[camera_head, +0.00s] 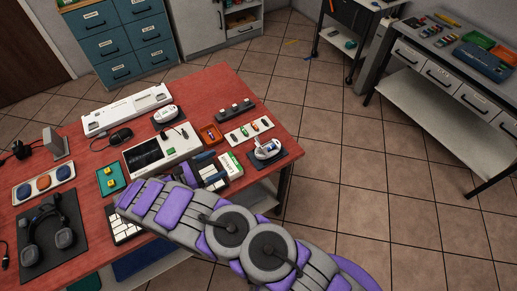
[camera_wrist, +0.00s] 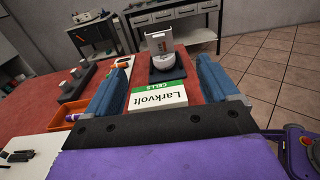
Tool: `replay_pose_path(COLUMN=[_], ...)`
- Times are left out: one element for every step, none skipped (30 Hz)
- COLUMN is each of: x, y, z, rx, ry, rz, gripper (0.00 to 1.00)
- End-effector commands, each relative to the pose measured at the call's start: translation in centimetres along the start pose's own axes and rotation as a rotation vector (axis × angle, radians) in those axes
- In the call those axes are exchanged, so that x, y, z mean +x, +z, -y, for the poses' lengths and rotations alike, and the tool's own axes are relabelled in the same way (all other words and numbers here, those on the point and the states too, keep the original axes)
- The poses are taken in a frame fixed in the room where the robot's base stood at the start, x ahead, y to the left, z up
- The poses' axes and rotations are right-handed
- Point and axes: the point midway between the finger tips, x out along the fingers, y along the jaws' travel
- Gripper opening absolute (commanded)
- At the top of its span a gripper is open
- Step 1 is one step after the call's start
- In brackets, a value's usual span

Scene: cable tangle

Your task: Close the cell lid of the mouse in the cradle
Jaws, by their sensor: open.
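The white mouse (camera_head: 267,149) sits on a dark cradle (camera_head: 281,161) near the table's right edge. In the wrist view the mouse (camera_wrist: 158,46) is straight ahead, with its pale lid (camera_wrist: 165,34) raised upright and a reddish mark in its opening. The cradle (camera_wrist: 172,74) is dark beneath it. My gripper (camera_head: 212,168) is left of the mouse and apart from it. In the wrist view my gripper (camera_wrist: 164,64) has its two blue fingers spread wide, holding nothing. A white and green Larkvolt cells box (camera_wrist: 158,96) shows between them, in front of the mouse.
The cells box (camera_head: 231,163) stands between my gripper and the cradle. An orange tray (camera_head: 210,134), a cell strip (camera_head: 249,129) and a dark block (camera_head: 234,110) lie behind. Another white mouse (camera_head: 166,114) rests farther left. Open floor (camera_head: 350,170) lies right of the table.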

Motion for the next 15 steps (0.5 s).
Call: replay_pose_path(x=[-0.7,-0.9,-1.1,-1.1,-1.1,-1.0,-0.8,-0.5,0.0,0.4,0.8,1.5,2.1,2.7,3.5], y=[-0.7,-1.0,-1.2,-1.3,-1.4,-1.4,-1.3,-1.3,-1.2,-1.1,-1.0,-1.0,-1.0,-1.0,-1.0], z=[0.0,0.0,0.0,0.0,0.0,0.0,0.0,0.0,-0.1,-0.1,0.0,0.0,0.1,0.1,0.0], rx=[-0.01,-0.014,-0.017,-0.018,-0.019,-0.019,-0.019,-0.018,-0.017,-0.015,-0.014,-0.016,-0.017,-0.016,-0.015], ry=[0.016,0.022,0.027,0.03,0.031,0.032,0.032,0.032,0.031,0.031,0.031,0.03,0.029,0.029,0.03], rz=[0.009,0.013,0.017,0.019,0.02,0.021,0.021,0.021,0.02,0.02,0.021,0.02,0.018,0.017,0.016], gripper=[0.87,0.87,0.87,0.87,0.87,0.87,0.87,0.87,0.87,0.87,0.87,0.87,0.87,0.87,0.87])
